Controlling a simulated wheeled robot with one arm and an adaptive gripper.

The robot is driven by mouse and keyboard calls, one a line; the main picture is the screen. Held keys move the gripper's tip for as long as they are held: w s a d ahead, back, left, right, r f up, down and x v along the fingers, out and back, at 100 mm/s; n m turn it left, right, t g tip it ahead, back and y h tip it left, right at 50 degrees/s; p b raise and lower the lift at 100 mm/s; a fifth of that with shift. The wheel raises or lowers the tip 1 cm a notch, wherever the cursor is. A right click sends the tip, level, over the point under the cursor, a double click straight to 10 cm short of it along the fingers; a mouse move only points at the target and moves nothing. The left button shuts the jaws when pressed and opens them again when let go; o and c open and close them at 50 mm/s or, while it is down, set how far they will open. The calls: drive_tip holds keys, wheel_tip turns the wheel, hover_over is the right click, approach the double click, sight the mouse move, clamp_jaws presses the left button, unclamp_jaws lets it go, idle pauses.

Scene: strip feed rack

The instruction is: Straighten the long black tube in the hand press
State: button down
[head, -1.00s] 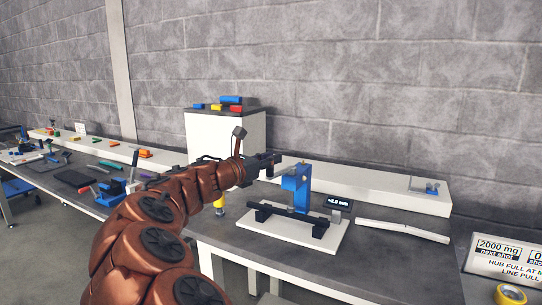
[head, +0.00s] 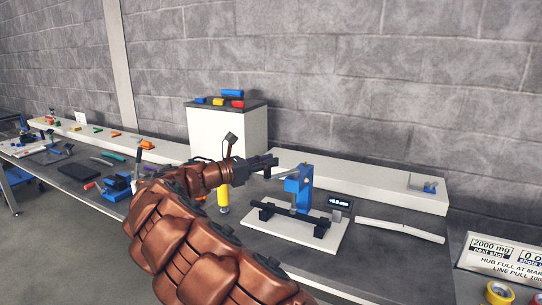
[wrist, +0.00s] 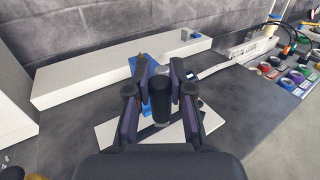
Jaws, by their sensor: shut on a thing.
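The long black tube (head: 291,214) lies across the supports of the hand press, under its blue head (head: 298,188). The press stands on a white base plate (head: 285,235). My gripper (head: 272,161) is at the upper left of the press head, above the plate. In the wrist view, the fingers of my gripper (wrist: 160,85) are closed around a dark cylinder (wrist: 160,100), which looks like the handle of the press. The fingers and cylinder hide much of the press and tube there. A small dark display (head: 340,203) stands beside the press; its digits are hard to read.
A long white shelf block (head: 370,185) runs along the wall behind the press. A white bar (head: 400,229) lies to the right. A yellow cylinder (head: 223,198) stands left of the base plate. A white cabinet (head: 227,130) stands behind my arm.

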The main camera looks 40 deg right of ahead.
drive_tip(key=shift+w+d+r+g+p, duration=0.15)
drive_tip(key=shift+w+g+p, duration=0.15)
drive_tip(key=shift+w+p, duration=0.55)
drive_tip(key=shift+s, duration=0.2)
drive_tip(key=c, duration=1)
unclamp_jaws()
drive_tip(key=w+a, duration=0.2)
drive_tip(key=a, duration=1)
drive_tip(key=shift+w, duration=0.15)
drive_tip(key=shift+d, duration=0.1)
